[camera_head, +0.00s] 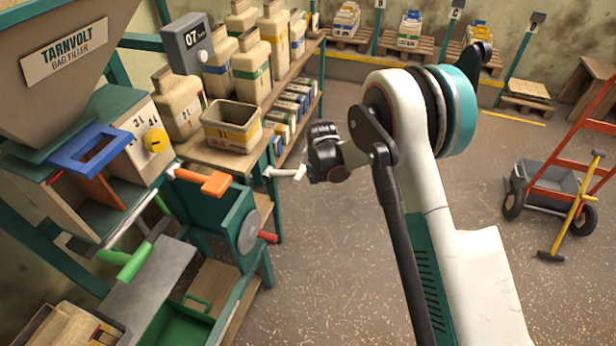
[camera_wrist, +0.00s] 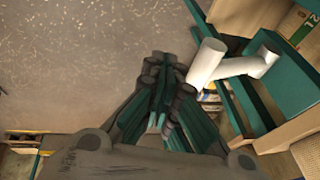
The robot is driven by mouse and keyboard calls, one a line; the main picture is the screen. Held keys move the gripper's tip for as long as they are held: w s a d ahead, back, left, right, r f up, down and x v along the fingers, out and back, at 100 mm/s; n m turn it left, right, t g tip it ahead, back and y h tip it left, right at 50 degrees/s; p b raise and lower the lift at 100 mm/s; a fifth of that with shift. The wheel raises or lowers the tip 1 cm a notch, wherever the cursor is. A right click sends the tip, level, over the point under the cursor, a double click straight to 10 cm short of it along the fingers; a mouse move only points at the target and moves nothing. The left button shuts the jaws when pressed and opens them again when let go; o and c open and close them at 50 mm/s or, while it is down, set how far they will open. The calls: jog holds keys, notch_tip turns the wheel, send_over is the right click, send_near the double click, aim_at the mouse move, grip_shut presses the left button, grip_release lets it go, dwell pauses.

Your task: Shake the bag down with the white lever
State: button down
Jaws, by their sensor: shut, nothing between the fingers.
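The white lever (camera_head: 287,173) sticks out to the right from the green bag-filler frame (camera_head: 226,217) in the head view. In the wrist view the white lever (camera_wrist: 205,65) is a thick white bar with a crank, just right of my fingertips. My gripper (camera_head: 318,165) is at the lever's right end in the head view. In the wrist view my gripper (camera_wrist: 162,65) has its dark fingers together with nothing between them. The lever is beside the fingers, not inside them; whether they touch I cannot tell. I cannot make out a bag for certain.
An orange handle (camera_head: 205,181), a green lever (camera_head: 143,248), a blue frame (camera_head: 88,150) and a red handle (camera_head: 267,237) are on the machine. A shelf with several jugs (camera_head: 251,65) stands behind. A cart (camera_head: 552,185) is at the right. Floor between is clear.

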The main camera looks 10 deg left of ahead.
jog(key=s+d+r+p, duration=0.1)
jog(key=s+d+r, duration=0.1)
jog(key=r, duration=0.4)
jog(key=shift+d+p, duration=0.4)
jog(key=shift+d, duration=0.1)
